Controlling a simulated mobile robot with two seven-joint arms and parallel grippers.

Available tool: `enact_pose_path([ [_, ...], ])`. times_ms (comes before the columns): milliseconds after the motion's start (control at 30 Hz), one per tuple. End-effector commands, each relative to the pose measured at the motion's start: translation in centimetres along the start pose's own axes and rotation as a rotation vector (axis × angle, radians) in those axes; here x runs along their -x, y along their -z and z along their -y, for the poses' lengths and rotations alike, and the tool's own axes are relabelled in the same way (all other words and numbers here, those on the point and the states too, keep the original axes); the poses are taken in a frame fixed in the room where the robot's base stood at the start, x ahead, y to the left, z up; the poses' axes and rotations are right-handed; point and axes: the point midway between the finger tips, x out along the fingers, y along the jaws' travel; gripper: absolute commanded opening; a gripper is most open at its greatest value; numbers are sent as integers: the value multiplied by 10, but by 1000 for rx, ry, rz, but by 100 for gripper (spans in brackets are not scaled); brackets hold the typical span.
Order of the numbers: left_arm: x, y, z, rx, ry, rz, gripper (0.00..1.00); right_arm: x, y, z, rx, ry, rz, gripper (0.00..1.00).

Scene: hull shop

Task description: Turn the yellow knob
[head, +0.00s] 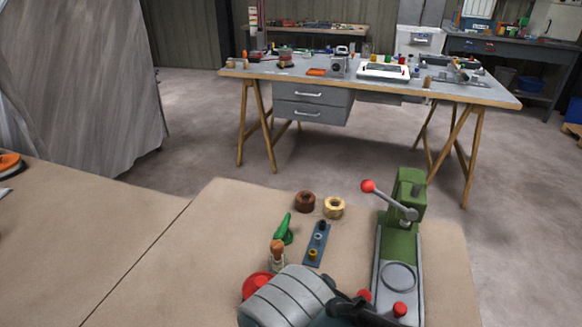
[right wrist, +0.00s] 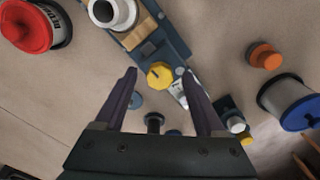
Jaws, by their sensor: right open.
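The yellow knob (right wrist: 160,75) sits on a dark blue-grey plate (right wrist: 178,48) in the right wrist view. It has a faceted rim and a dark mark on its top. My right gripper (right wrist: 159,72) is open, and its two dark fingertips show on either side of the knob, left and right. I see no contact, and I cannot tell how high the fingers are above it. In the head view a small yellow knob (head: 313,254) shows on a narrow blue plate (head: 308,262); I cannot tell if it is the same one. My left gripper is not in view.
In the right wrist view, a white cup-like part (right wrist: 113,12), a red-topped can (right wrist: 28,25), an orange knob (right wrist: 264,56) and a blue-ended spool (right wrist: 292,100) stand around. In the head view, a green lever press (head: 398,245) stands right; bare bench (head: 130,220) lies left.

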Motion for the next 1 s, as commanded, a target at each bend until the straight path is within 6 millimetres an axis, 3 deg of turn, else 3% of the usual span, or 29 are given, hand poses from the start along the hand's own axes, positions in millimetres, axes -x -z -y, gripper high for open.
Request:
enact_pose_path([
  [233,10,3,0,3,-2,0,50,14,0,0,0,-1,-1,72],
  [467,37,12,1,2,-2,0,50,61,0,0,0,-3,-1,72],
  [700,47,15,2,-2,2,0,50,94,0,0,0,-2,-1,72],
  [1000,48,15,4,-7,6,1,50,99,0,0,-1,1,0,72],
])
